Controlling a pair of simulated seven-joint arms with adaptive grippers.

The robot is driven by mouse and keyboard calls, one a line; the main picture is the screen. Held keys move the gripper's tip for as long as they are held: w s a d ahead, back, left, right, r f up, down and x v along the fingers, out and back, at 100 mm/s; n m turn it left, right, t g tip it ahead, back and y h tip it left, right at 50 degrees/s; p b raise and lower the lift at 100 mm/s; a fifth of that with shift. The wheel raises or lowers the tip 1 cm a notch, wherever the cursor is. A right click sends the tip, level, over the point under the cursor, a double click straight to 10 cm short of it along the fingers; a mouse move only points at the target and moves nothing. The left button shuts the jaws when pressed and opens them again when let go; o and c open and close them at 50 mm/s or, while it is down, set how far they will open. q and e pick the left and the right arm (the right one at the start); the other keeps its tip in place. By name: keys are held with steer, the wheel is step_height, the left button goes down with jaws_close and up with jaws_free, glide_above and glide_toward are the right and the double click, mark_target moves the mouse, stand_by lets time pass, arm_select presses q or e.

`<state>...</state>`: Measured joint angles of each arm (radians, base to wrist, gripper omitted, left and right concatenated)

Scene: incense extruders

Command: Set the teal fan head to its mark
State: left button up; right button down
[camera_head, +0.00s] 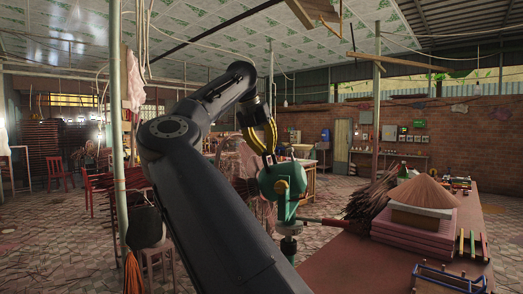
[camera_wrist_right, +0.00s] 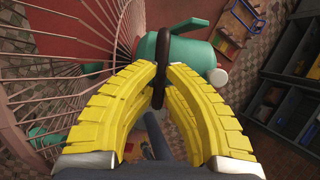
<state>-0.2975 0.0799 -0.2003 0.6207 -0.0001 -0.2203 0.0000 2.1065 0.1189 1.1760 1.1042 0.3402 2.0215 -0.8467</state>
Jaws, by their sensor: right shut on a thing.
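The teal fan head (camera_head: 283,180) shows as a rounded teal body in the head view, on a green upright (camera_head: 288,214) near the table's left end. In the right wrist view its teal housing (camera_wrist_right: 190,52) lies beyond my fingertips, with a round wire cage (camera_wrist_right: 78,58) to the left and a pale knob (camera_wrist_right: 217,77) on the right. My right gripper (camera_head: 267,148) is above the head. Its yellow fingers (camera_wrist_right: 160,82) are shut on a dark loop handle (camera_wrist_right: 162,50) of the head. I cannot make out a mark. My left gripper is out of view.
A reddish table (camera_head: 345,265) runs along the right. It bears dark incense bundles (camera_head: 370,200), a conical hat (camera_head: 425,192) on pink stacked trays (camera_head: 412,232), and a blue-handled wooden rack (camera_head: 448,280). A pole (camera_head: 118,150) stands at left. The table's near left part is clear.

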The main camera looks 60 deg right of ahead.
steer(key=c, duration=1.7)
jaws_free()
steer(key=shift+s+d, duration=0.15)
steer(key=shift+s, duration=0.2)
steer(key=o, duration=0.3)
steer(key=v, duration=1.2)
steer(key=shift+w, duration=0.1)
steer(key=shift+d, duration=0.1)
